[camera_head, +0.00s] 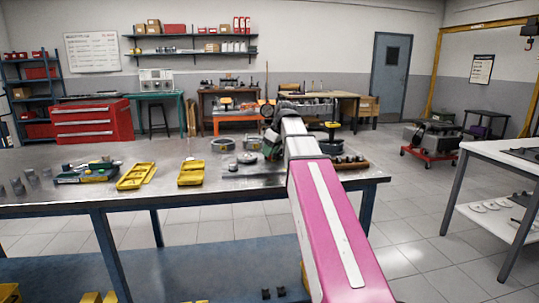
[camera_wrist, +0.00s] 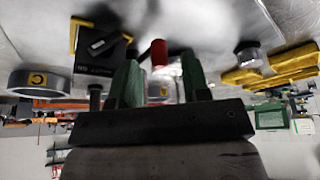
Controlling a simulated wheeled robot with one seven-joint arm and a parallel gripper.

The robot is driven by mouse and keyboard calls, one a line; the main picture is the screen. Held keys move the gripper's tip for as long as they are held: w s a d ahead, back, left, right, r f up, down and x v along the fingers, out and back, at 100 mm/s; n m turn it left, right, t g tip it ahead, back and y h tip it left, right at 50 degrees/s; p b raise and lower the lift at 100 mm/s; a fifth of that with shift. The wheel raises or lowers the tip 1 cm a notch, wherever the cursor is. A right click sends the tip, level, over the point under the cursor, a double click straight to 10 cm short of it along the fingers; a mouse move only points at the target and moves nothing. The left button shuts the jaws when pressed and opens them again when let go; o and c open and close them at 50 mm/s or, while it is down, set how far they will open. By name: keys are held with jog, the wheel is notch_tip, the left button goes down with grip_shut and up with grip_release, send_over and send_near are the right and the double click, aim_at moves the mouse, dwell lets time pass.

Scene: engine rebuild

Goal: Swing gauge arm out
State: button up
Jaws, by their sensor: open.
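My gripper (camera_head: 272,150) is over the workbench, largely hidden behind my own arm in the head view. In the wrist view my gripper (camera_wrist: 160,82) shows two green fingers standing apart. A small red cylinder (camera_wrist: 158,53) shows between and beyond the fingertips; I see no finger touching it. A black block (camera_wrist: 98,58) with a pale label and a yellow edge is left of it, close to the left finger. The red cylinder and black block may belong to the gauge, but I cannot tell. No gauge arm can be clearly made out in the head view.
The workbench (camera_head: 75,205) holds yellow trays (camera_head: 135,177) (camera_head: 191,173), metal rings (camera_head: 222,145) and small parts left of my arm. A dark block of parts (camera_head: 350,162) lies right of my arm.

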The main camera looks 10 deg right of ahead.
jog(key=shift+x, duration=0.9)
grip_shut()
jog(key=shift+a, duration=0.1)
jog(key=shift+a+m+h, duration=0.3)
jog(key=shift+a+m, duration=0.15)
jog(key=shift+m, duration=0.35)
jog(key=a+m, duration=0.1)
jog(key=m+t+h, duration=0.1)
jog(key=m, duration=0.1)
jog(key=shift+w+a, duration=0.3)
jog(key=shift+a, duration=0.1)
jog(key=shift+w+a+m+h, duration=0.35)
jog(key=shift+a+m+h, duration=0.1)
jog(key=shift+m, duration=0.7)
jog(key=shift+w+a+m+h, duration=0.35)
jog(key=shift+a+m, duration=0.1)
jog(key=shift+m, duration=0.7)
